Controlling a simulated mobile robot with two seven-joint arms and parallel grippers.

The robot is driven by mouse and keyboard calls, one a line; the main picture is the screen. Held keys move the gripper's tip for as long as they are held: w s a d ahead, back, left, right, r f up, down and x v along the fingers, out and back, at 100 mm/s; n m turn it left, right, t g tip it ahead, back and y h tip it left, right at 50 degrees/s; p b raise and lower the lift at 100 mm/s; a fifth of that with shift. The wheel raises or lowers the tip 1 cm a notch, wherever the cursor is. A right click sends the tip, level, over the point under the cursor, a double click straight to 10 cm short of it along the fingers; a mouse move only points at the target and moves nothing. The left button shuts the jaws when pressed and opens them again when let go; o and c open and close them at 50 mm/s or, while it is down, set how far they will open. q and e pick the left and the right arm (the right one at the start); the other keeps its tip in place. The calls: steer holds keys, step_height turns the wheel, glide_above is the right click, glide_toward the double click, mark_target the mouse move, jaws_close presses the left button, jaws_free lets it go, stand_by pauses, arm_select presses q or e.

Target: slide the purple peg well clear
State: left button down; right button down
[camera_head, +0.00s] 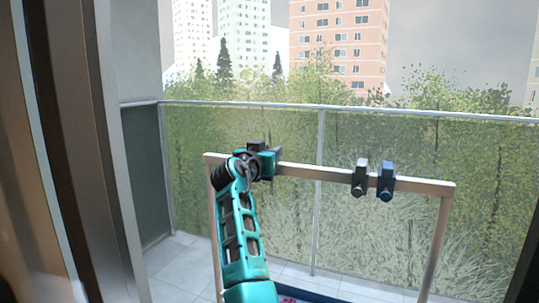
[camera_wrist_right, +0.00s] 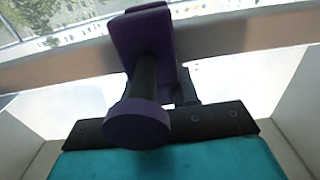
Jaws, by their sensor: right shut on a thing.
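The purple peg (camera_wrist_right: 137,124) fills the middle of the right wrist view, with a round purple end, a dark stem and a purple clamp block on the wooden rail. My right gripper (camera_head: 266,162) is at the left part of the rail in the head view, shut on the purple peg. In the head view the gripper largely hides this peg. My left gripper is not in view.
The wooden frame (camera_head: 320,172) stands on a balcony, with a bare rail stretch between my gripper and the black peg. A glass railing (camera_head: 430,150) is behind it. A dark blue-edged mat or tray (camera_head: 310,294) shows low on the tiled floor.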

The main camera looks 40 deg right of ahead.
steer(key=shift+r, duration=0.1)
steer(key=c, duration=0.9)
jaws_free()
arm_select(q)
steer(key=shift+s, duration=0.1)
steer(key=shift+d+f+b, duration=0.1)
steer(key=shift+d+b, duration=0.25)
steer(key=shift+b, duration=0.15)
arm_select(e)
steer(key=v, duration=1.3)
steer(key=shift+s+d, duration=0.1)
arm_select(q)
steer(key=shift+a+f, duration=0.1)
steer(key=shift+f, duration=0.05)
